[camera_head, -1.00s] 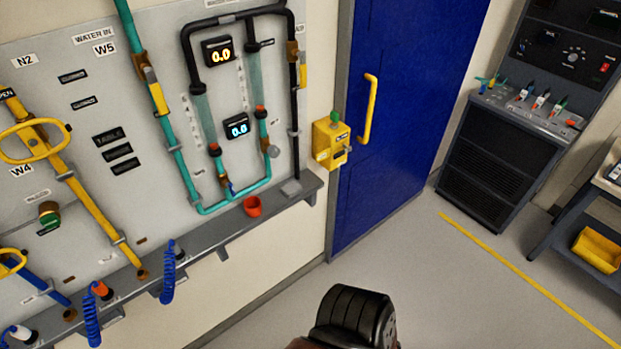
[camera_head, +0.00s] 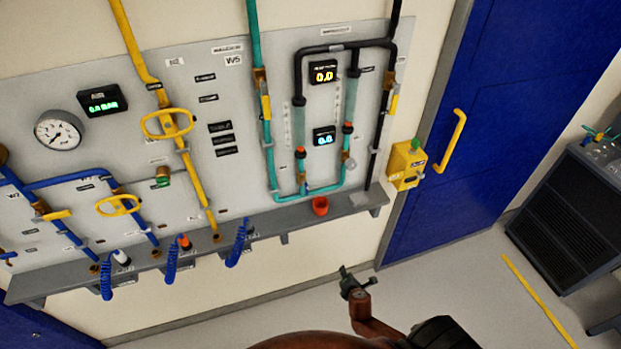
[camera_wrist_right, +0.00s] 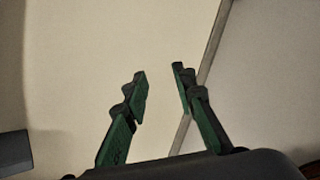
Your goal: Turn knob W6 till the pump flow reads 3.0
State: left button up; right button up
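In the head view the wall panel (camera_head: 225,105) carries a teal and black pipe loop with two clear flow tubes. An upper display (camera_head: 323,73) reads 0.0 in yellow and a lower display (camera_head: 324,138) reads 0.0 in blue; I cannot tell which is the pump flow. A small round grey knob (camera_head: 350,163) is at the right tube's lower end. I cannot read a W6 label. My right gripper (camera_head: 353,281) is low, apart from the panel; its fingers are open and empty in the wrist view (camera_wrist_right: 160,75). My left gripper is out of view.
Yellow-handled valves (camera_head: 166,124) are at left. The floor before the wall is clear.

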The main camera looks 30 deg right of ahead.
jog(key=w+a+r+n+t+p, duration=0.1)
jog(key=w+r+n+t+p, duration=0.2)
jog(key=r, duration=0.7)
jog(key=w+a+r+n+t, duration=0.1)
jog(key=w+a+r+n, duration=0.3)
jog(key=r, duration=0.6)
jog(key=n+t+p, duration=0.4)
jog(key=n+t, duration=0.1)
jog(key=n, duration=0.1)
send_near(307, 190)
jog(key=x, duration=0.4)
jog(key=shift+y, duration=0.3)
jog(key=p+x, duration=0.1)
jog(key=x, duration=0.5)
jog(key=shift+w+d, duration=0.25)
jog(key=shift+w, duration=0.15)
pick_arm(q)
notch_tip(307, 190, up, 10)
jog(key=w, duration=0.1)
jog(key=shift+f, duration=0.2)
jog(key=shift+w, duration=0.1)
pick_arm(e)
grip_shut()
